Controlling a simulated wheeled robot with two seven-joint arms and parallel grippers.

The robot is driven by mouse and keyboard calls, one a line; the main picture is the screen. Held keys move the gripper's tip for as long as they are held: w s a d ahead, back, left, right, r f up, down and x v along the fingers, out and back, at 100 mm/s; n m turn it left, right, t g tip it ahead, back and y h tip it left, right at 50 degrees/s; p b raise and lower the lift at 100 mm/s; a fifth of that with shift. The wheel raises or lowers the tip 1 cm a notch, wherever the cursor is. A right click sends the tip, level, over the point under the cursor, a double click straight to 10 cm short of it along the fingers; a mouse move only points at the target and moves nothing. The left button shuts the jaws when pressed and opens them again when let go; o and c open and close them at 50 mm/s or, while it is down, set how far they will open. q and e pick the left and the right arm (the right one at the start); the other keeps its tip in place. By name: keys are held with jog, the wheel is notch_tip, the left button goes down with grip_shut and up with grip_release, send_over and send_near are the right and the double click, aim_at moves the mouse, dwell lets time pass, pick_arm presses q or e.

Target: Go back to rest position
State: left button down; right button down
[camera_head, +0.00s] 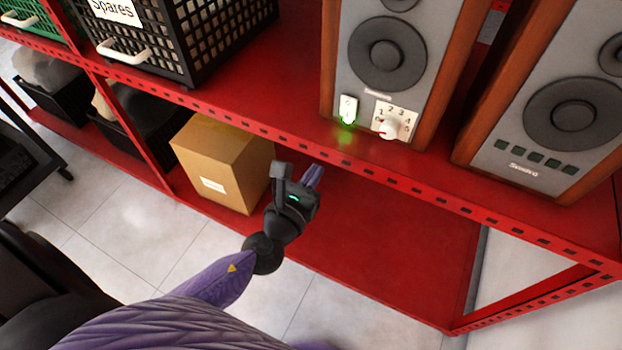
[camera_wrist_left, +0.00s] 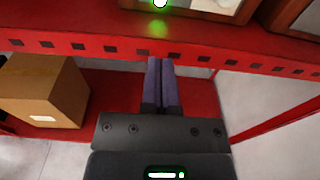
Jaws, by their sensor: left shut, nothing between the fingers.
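My left gripper (camera_head: 314,176) is in front of the red shelf unit, just below the front edge of its upper shelf. In the left wrist view its two purple fingers (camera_wrist_left: 161,84) lie together, with nothing between them. My left arm comes in from the lower left in the head view. My right gripper is in neither view. A speaker (camera_head: 387,55) with a wooden case stands on the upper shelf, above and to the right of the gripper. Its small switch (camera_head: 348,107) glows green beside a white numbered dial (camera_head: 391,125).
The red upper shelf (camera_head: 290,60) has a perforated front edge close to my gripper. A cardboard box (camera_head: 222,165) sits on the lower shelf, left of the gripper. A second speaker (camera_head: 545,100) stands right. A black crate (camera_head: 180,40) is upper left. The lower shelf's right part is clear.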

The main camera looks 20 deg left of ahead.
pick_arm(q)
jog(key=shift+s, duration=0.5)
jog(key=shift+f, duration=0.1)
jog(key=s+a+f+n+g+y, duration=0.15)
jog(key=s+f+n+g, duration=0.25)
jog(key=s+f+n, duration=0.5)
jog(key=s+a+f+n+g, duration=0.2)
jog(key=a+f+n+g, duration=0.3)
jog(key=f, duration=0.8)
jog(key=s+d+f+n+g, duration=0.2)
jog(key=s+f+n, duration=0.3)
jog(key=s+n, duration=0.5)
jog(key=s+d+f+n+g, duration=0.1)
jog(key=s+f+n+g, duration=0.4)
jog(key=s+n, duration=0.4)
jog(key=s, duration=0.5)
jog(key=shift+d+n+g+h, duration=0.3)
jog(key=shift+d+n+h, duration=0.05)
jog(key=shift+n, duration=0.05)
jog(key=shift+f, duration=0.1)
